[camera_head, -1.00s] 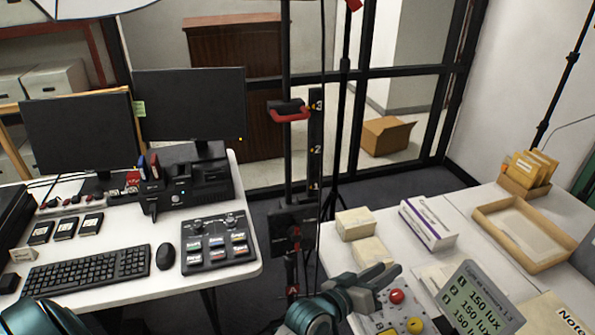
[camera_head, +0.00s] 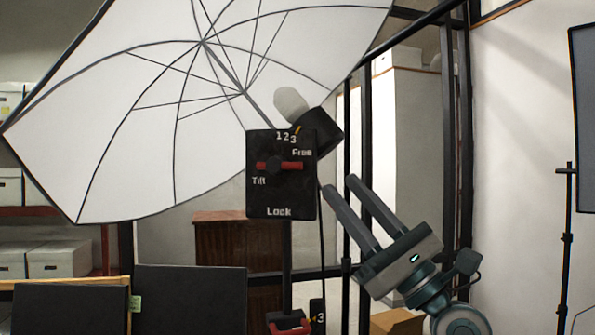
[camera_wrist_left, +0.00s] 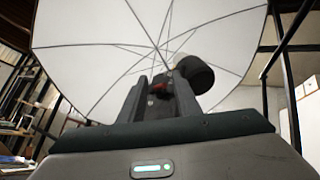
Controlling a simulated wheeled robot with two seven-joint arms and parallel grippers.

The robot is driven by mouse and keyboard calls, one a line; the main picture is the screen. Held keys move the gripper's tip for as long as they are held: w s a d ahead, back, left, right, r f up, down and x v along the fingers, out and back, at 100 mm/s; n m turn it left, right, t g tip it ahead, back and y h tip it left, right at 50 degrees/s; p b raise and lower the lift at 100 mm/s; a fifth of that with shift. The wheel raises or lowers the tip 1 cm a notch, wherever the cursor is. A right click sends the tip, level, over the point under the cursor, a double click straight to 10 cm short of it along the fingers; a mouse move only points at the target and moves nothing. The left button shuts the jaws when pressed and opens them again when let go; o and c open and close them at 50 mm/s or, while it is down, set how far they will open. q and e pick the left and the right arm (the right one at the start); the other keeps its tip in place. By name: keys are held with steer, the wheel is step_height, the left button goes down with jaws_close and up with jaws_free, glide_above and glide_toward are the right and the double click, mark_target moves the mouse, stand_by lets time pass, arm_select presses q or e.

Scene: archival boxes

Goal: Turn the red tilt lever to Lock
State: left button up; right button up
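The red tilt lever (camera_head: 292,166) is a bar lying level across a dark round hub on a black plate (camera_head: 264,195). The plate reads "Tilt" at left, "Free" at upper right and "Lock" at the bottom. The lever's right end sits just below "Free". My left gripper (camera_head: 341,185) is to the right of the plate, slightly lower in the picture, with its fingers apart and nothing between them. In the left wrist view, the red lever (camera_wrist_left: 159,87) appears ahead between the two fingers, partly hidden. My right gripper is not in view.
A large white umbrella (camera_head: 150,120) spreads behind and above the plate, with a black lamp head (camera_head: 318,130) beside it. The stand's lower red handle (camera_head: 288,328) is at the bottom edge. Monitors (camera_head: 190,295) stand at lower left. A dark frame post (camera_head: 448,150) is at right.

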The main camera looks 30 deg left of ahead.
mark_target(293, 165)
arm_select(q)
steer(key=s+d+r+n+t+h, duration=0.4)
steer(key=r+n+h, duration=0.3)
steer(key=h, duration=0.5)
steer(key=shift+s+r, duration=0.25)
steer(key=shift+s, duration=0.3)
steer(key=p+x, duration=0.3)
steer(key=x, duration=0.5)
steer(key=p+x, duration=0.4)
steer(key=x, duration=0.4)
steer(key=shift+w+a+r, duration=0.1)
steer(key=shift+a+r, duration=0.05)
steer(key=shift+r, duration=0.05)
steer(key=shift+w+a+f, duration=0.15)
steer(key=shift+w+a, duration=0.1)
steer(key=shift+a, duration=0.25)
steer(key=shift+c, duration=0.2)
